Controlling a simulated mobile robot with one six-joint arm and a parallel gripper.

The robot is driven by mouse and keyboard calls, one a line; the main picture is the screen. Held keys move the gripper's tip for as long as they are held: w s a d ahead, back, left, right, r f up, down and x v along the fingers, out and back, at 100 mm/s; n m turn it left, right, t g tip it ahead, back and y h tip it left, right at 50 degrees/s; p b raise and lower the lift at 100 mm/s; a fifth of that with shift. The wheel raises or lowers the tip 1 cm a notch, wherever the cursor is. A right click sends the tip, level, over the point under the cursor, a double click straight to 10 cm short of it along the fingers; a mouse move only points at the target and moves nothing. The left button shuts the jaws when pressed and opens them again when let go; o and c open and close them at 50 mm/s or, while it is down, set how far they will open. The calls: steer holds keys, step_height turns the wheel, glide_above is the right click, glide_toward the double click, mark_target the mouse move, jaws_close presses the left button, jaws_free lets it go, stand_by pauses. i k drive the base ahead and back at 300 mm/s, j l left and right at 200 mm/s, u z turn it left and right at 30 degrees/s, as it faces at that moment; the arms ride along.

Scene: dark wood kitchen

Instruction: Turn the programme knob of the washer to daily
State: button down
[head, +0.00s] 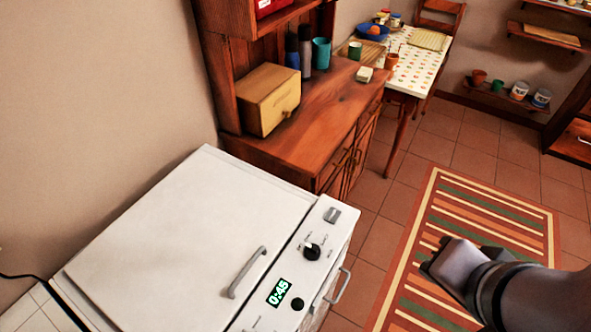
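The white washer (178,248) stands at the lower left in the head view. On its front control strip is a round black programme knob (312,252) with small labels around it, too small to read. A smaller dark round control (297,304) sits beside the display, and a grey rectangular part (331,215) is at the strip's far end. My gripper (430,267) is right of the washer, above the striped rug and apart from the knob. Its finger opening is not clear from this angle.
The washer has a bar handle (247,272) on top and another handle (337,286) on its front. A wooden cabinet (315,125) with a bread box (268,99) stands behind it. A striped rug (490,215) lies on open tiled floor to the right.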

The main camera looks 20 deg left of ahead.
mark_target(312, 252)
steer(key=u, duration=1.75)
steer(key=k+l, duration=0.15)
steer(key=k+l+z, duration=0.1)
steer(key=l, duration=0.3)
steer(key=i+j+z, duration=0.2)
steer(key=i+j, duration=0.05)
steer(key=i, duration=0.05)
